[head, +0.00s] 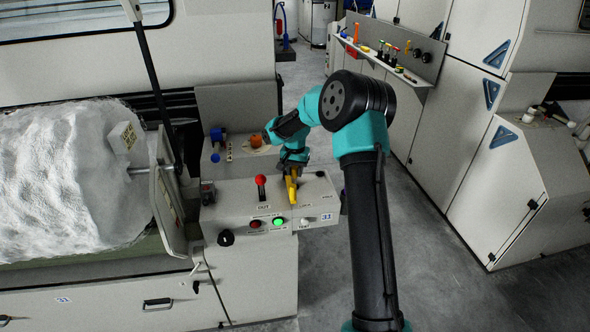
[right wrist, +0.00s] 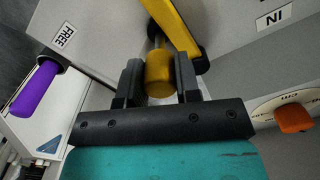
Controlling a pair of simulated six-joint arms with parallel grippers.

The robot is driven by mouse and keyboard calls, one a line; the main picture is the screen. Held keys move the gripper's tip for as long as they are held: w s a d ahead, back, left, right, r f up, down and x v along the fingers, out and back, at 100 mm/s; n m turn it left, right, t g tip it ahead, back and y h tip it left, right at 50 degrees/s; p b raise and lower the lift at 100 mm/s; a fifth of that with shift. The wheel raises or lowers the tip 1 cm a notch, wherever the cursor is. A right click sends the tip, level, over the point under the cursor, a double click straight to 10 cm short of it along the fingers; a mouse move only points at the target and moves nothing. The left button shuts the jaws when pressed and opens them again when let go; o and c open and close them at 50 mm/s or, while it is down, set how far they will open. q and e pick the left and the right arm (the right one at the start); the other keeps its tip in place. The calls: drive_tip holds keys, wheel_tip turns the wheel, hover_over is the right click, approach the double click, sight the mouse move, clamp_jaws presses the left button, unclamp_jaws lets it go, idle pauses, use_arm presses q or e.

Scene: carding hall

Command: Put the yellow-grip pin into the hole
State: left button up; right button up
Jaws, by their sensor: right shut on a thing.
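My right gripper (head: 291,171) is over the top of the control box. In the right wrist view its jaws (right wrist: 160,82) are shut on the yellow grip of the pin (right wrist: 160,73), one finger on each side. A short piece of thin metal shaft shows beyond the grip, beside a yellow lever (right wrist: 178,24). The lever also shows below the gripper in the head view (head: 291,190). The hole is hidden, and I cannot tell whether the shaft tip is in it. My left gripper is out of view.
A red-knobbed lever (head: 261,181) stands left of the yellow lever. A green button (head: 278,222) is on the box's front. An orange knob (right wrist: 294,118) and a purple grip (right wrist: 36,89) flank the jaws in the wrist view. A white fibre roll (head: 70,180) fills the left.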

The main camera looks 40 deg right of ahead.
drive_tip(key=shift+f, duration=0.65)
drive_tip(key=o, duration=1)
wheel_tip(320, 180, up, 17)
drive_tip(key=shift+r, duration=0.15)
idle(0.9)
